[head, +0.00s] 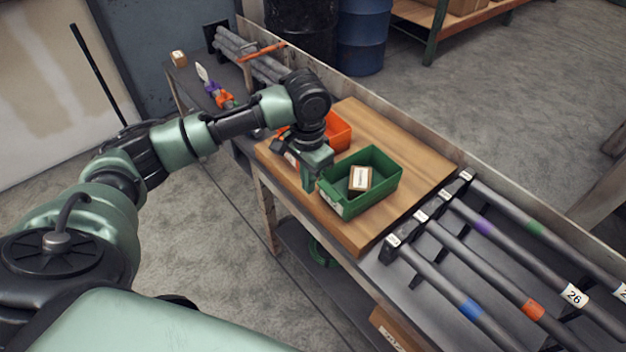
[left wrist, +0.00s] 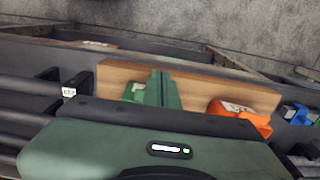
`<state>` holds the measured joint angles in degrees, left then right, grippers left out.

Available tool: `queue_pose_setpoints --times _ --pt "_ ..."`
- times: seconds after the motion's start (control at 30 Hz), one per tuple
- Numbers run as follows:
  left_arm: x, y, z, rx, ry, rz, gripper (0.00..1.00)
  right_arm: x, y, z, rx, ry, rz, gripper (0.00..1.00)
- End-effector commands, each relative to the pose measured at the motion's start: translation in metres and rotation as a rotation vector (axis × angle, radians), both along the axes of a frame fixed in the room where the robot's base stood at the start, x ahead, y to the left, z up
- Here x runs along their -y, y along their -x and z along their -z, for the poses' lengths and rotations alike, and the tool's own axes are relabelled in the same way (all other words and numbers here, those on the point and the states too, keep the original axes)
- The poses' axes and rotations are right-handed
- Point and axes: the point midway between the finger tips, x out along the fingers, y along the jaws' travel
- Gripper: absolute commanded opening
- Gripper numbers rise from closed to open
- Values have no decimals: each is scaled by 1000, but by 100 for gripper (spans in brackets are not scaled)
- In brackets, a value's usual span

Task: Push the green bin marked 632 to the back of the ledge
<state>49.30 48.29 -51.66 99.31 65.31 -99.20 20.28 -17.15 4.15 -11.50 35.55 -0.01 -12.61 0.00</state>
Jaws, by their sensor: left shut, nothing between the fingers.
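The green bin (head: 385,193) stands upright on a wooden board (head: 428,165) on the bench, with a small box (head: 360,179) inside. A pale label shows on its near-left end, too small to read. My left gripper (head: 309,184) is shut and empty, pointing down right beside that end. I cannot tell if it touches the bin. In the left wrist view the shut fingers (left wrist: 163,88) partly hide the green bin (left wrist: 133,92). My right gripper is not in view.
An orange bin (head: 337,131) sits on the board behind my left wrist; it also shows in the left wrist view (left wrist: 242,117). A raised rail (head: 400,120) runs along the bench's far edge. Grey bars with coloured bands (head: 455,285) lie to the right. Bare board lies behind the green bin.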

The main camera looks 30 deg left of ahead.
Motion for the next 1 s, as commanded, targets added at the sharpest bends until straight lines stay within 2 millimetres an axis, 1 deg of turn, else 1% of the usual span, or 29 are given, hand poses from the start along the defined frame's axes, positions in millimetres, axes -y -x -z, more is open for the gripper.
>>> queue_pose_setpoints --times 0.1,0.33,0.43,0.6,0.73,1.0 --pt "0 1 25 -5 -1 1 0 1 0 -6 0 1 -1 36" --pt "1 1 74 -3 0 2 0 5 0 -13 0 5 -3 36" --pt "7 -17 72 6 2 2 0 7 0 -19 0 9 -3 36" --pt "12 -32 74 3 0 2 0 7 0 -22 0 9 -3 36" --pt "14 -37 74 3 0 3 0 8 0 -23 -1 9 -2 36" --pt "14 -38 75 3 0 3 0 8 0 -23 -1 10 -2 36"
